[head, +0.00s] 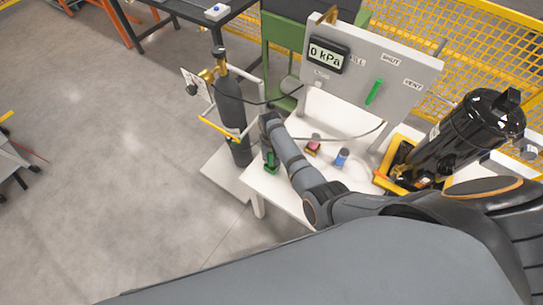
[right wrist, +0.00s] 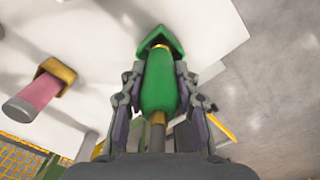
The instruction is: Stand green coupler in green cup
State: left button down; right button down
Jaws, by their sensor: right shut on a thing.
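The green coupler (right wrist: 160,85) is between the fingers of my right gripper (right wrist: 158,100), which is shut on it in the right wrist view. Its far brass end meets the green cup (right wrist: 172,38), a angular green holder on the white table. The cup hides that tip, so I cannot tell how deep it sits. In the head view my right gripper (head: 269,150) is low over the table's left end, with green of the cup (head: 271,168) just below it. My left gripper is not in view.
A pink coupler (head: 313,146) and a blue coupler (head: 342,158) stand to the right on the white table (head: 284,196). Behind is the grey panel (head: 345,88) with a 0 kPa display. A dark cylinder (head: 232,108) stands left; a black tank (head: 468,135) is right.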

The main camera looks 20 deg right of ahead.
jog(key=shift+f, duration=0.4)
jog(key=c, duration=0.9)
grip_release()
notch_tip(320, 180, up, 8)
jog(key=shift+f, duration=0.25)
jog(key=shift+f, duration=0.1)
